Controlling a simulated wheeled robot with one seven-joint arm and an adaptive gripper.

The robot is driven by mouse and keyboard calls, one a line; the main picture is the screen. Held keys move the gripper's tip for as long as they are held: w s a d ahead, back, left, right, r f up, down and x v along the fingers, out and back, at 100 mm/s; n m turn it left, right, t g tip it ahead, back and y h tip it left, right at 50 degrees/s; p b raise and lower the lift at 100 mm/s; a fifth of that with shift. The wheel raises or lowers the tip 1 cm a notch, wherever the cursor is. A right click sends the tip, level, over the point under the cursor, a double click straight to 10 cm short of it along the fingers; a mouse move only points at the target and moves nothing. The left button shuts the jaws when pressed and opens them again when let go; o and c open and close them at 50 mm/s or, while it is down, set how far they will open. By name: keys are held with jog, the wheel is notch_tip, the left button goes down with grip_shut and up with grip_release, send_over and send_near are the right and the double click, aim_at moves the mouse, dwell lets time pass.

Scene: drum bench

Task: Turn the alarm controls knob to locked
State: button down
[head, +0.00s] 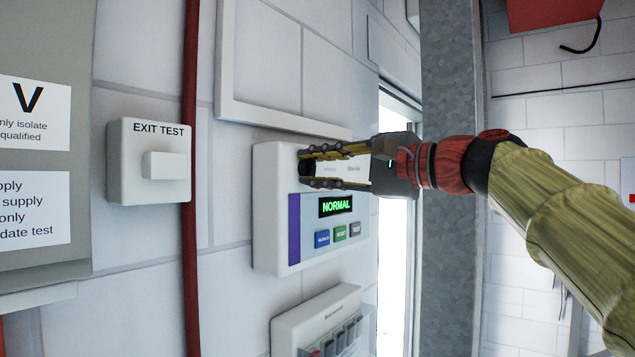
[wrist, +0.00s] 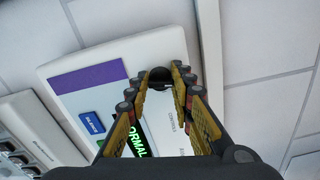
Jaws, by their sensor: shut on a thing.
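The alarm panel (head: 272,225) is a white wall box with a green NORMAL display (head: 335,206) and several small buttons below it. The controls knob (head: 306,167) is a small dark round knob near the panel's top left, mostly hidden by the fingers. In the wrist view the dark knob (wrist: 160,78) sits between the fingertips. My gripper (head: 308,168) reaches in from the right, its yellow-and-black fingers shut on the knob.
A white EXIT TEST box (head: 150,190) and a red vertical pipe (head: 191,180) are left of the panel. A white frame (head: 280,118) is just above it. Another white unit (head: 322,320) sits below. A grey column (head: 450,200) stands behind my arm.

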jog(key=shift+f+n+b, duration=0.15)
jog(key=shift+n+b, duration=0.55)
jog(key=shift+n, duration=0.3)
jog(key=c, duration=1.6)
grip_release()
jog(key=shift+o, duration=0.2)
jog(key=v, duration=1.2)
jog(key=shift+n, duration=0.3)
